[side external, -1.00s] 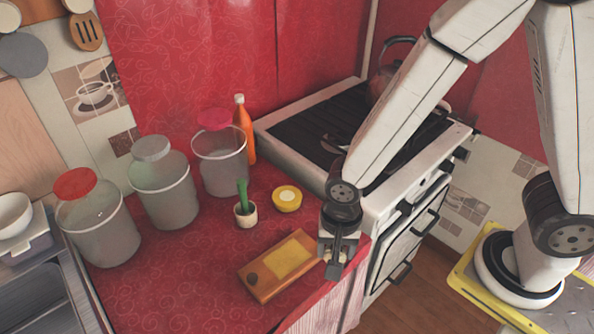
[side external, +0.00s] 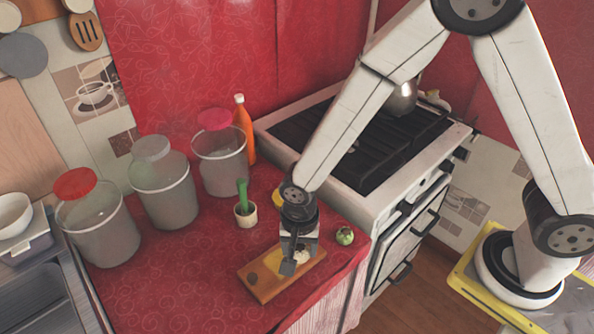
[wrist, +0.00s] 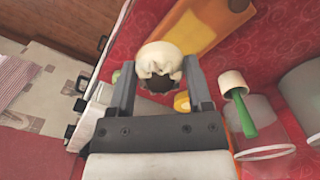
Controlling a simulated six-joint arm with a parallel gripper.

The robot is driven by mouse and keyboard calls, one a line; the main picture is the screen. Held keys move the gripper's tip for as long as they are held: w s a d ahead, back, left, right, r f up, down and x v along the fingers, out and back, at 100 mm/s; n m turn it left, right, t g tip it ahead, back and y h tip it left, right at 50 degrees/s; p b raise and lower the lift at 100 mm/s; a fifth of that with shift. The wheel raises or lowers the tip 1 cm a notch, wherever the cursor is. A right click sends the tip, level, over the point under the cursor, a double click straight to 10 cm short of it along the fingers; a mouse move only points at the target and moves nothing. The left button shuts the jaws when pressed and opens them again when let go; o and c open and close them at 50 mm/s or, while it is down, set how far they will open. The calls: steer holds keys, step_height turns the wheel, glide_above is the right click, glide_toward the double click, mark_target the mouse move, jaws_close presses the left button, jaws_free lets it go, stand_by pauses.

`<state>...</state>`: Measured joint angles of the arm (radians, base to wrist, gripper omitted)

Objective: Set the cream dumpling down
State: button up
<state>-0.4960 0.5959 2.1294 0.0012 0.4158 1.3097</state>
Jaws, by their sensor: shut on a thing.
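The cream dumpling (side external: 303,257) is pale, round and pleated. In the wrist view the dumpling (wrist: 158,58) sits between the two finger ends, with a finger against each side. My gripper (side external: 290,265) is shut on it and points down over the wooden board (side external: 264,290). The board (wrist: 172,47) has a yellow patch on top and a dark round spot at one end. The gripper hides part of the dumpling and board in the side view. I cannot tell whether the dumpling touches the board.
A green round item (side external: 344,236) sits right of my gripper by the counter edge. A yellow round item (side external: 279,196) is partly hidden by my arm. Several lidded canisters (side external: 165,190) and an orange bottle (side external: 243,130) stand further back.

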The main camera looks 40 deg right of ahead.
glide_above(272, 269)
steer(key=f, duration=0.6)
steer(key=shift+s+d+f, duration=0.1)
steer(key=shift+s+d, duration=0.05)
steer(key=shift+s, duration=0.1)
steer(key=shift+w+f, duration=0.3)
steer(key=shift+f, duration=1.5)
steer(key=shift+f, duration=0.15)
steer(key=o, duration=0.7)
steer(key=shift+s+r, duration=0.1)
steer(key=shift+r, duration=6.05)
